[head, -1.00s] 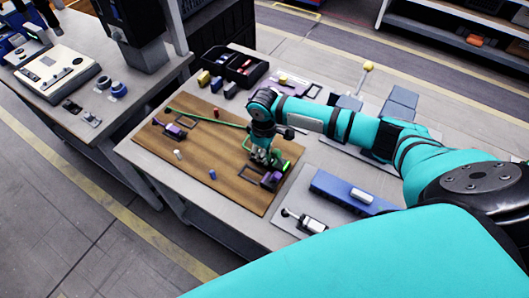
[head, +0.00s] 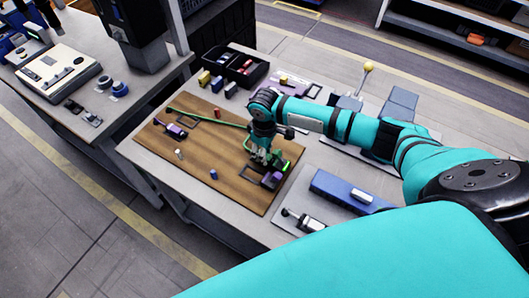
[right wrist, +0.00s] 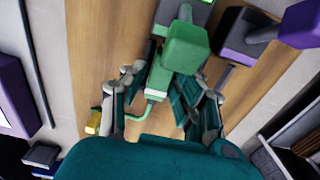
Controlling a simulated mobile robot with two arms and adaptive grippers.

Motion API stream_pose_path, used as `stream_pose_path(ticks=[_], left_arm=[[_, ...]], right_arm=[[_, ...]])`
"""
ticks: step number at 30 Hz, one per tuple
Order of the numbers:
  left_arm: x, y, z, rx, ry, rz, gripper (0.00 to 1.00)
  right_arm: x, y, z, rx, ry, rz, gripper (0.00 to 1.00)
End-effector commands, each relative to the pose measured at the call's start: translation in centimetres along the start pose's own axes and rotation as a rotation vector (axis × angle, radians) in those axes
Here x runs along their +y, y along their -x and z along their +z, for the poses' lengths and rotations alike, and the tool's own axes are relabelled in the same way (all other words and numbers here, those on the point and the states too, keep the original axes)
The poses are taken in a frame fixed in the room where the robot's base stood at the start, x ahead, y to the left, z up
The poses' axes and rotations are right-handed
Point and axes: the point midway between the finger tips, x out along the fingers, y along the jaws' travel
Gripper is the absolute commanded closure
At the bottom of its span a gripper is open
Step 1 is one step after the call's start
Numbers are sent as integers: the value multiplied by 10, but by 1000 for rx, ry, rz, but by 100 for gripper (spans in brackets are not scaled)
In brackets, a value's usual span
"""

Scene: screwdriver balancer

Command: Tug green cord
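The green cord (head: 205,117) shows in the head view as a thin, nearly straight line. It runs across the wooden board (head: 190,145) from its far left edge to beside my right gripper. My right gripper (head: 261,158) points down over the right part of the board, at a green tool-like piece. In the right wrist view, the two fingers of my right gripper (right wrist: 170,85) stand apart on either side of that green piece (right wrist: 185,48). Gaps show beside it; firm contact cannot be seen. My left gripper is not in view.
Small cylinders stand on the board. A black bin (head: 244,72) is at the back, a blue case (head: 340,187) at the right. The board's front left is mostly clear.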

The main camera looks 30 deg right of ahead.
Motion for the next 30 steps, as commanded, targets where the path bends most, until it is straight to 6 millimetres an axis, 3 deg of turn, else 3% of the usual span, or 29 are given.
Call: stream_pose_path(ticks=[4, 14, 17, 30], left_arm=[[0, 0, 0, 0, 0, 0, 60], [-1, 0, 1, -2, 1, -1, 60], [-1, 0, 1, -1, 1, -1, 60], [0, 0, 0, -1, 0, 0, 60]], right_arm=[[0, -1, 1, -4, 0, -1, 50], [0, 3, 2, -6, 0, -1, 50], [0, 15, 1, -4, 0, -1, 50], [0, 101, 0, -3, 1, 0, 50]])
